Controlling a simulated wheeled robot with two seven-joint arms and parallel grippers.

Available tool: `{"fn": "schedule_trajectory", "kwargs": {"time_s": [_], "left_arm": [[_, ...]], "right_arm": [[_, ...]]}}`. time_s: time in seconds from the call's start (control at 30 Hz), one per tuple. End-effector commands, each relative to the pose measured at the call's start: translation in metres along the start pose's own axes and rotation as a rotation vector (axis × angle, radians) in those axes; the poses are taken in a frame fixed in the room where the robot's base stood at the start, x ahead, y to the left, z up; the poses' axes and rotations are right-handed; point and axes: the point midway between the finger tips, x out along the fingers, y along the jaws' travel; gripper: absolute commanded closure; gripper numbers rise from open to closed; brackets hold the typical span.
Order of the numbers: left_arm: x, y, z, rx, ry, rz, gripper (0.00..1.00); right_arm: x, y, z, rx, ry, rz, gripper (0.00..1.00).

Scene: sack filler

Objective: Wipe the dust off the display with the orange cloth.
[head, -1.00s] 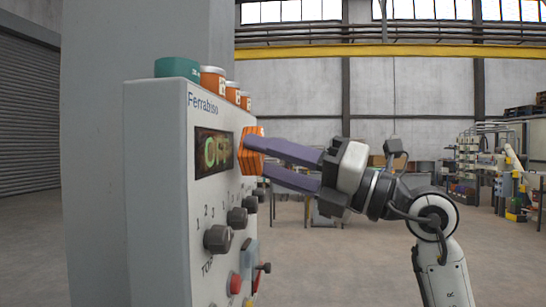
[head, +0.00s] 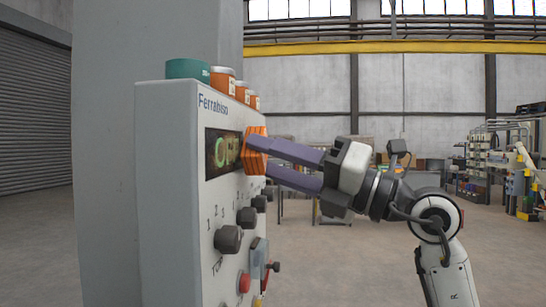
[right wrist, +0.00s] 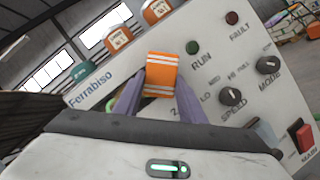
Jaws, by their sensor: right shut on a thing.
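The display (head: 222,152) is a dark window with green characters on the front of the grey control box. It looks brownish with dust around the characters, and its right end is hidden. The orange cloth (head: 256,141) is a folded striped pad at the display's right end; it also shows in the right wrist view (right wrist: 161,75). My right gripper (head: 262,160) is shut on the cloth with its purple fingers. The cloth is at the panel face, but I cannot tell whether it touches the display. My left gripper is not in view.
The control box (head: 165,190) has knobs (head: 229,239), a red button (head: 244,283) and levers below the display. A teal container (head: 187,69) and several orange cans (head: 223,80) stand on top. A grey pillar rises behind.

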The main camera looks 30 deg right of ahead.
Motion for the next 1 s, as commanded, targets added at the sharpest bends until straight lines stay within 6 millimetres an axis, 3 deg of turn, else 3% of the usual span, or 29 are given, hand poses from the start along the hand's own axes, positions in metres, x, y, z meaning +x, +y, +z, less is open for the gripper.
{"fn": "schedule_trajectory", "kwargs": {"time_s": [0.47,1.0], "left_arm": [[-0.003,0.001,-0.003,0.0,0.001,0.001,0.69],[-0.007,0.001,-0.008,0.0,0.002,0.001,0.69]], "right_arm": [[0.007,0.0,-0.004,0.001,0.0,0.001,0.81],[-0.003,0.024,-0.025,0.001,0.0,0.001,0.81]]}}
